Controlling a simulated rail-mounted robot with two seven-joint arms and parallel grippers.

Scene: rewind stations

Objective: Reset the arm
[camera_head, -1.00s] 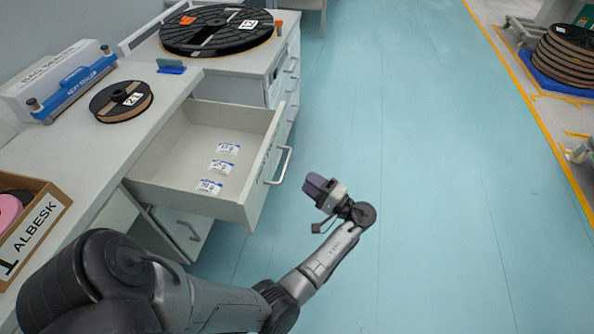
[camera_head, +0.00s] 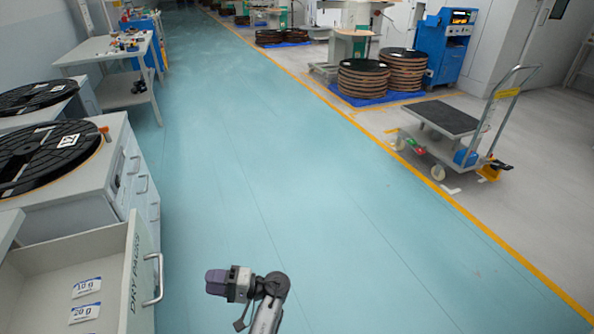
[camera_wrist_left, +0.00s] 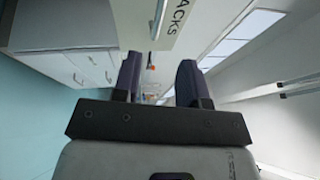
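My left gripper (camera_head: 212,283) is in the air just right of the pulled-out drawer's handle (camera_head: 154,279), apart from it. In the left wrist view its two dark fingers stand apart with an empty gap (camera_wrist_left: 158,80) between them, so it is open and holds nothing. The open drawer (camera_head: 128,285) is marked DRY PACKS. White and blue packs lie in it, one marked 10 g (camera_head: 87,287) and one marked 20 g (camera_head: 85,312). The drawer's left part is cut off by the frame. My right gripper is in neither view.
Large black reels (camera_head: 50,152) lie on the cabinet tops at left. A grey table (camera_head: 100,50) stands farther back. A platform trolley (camera_head: 445,118) and stacked reels on a blue mat (camera_head: 363,80) stand beyond the yellow line. The blue-green floor in the middle is clear.

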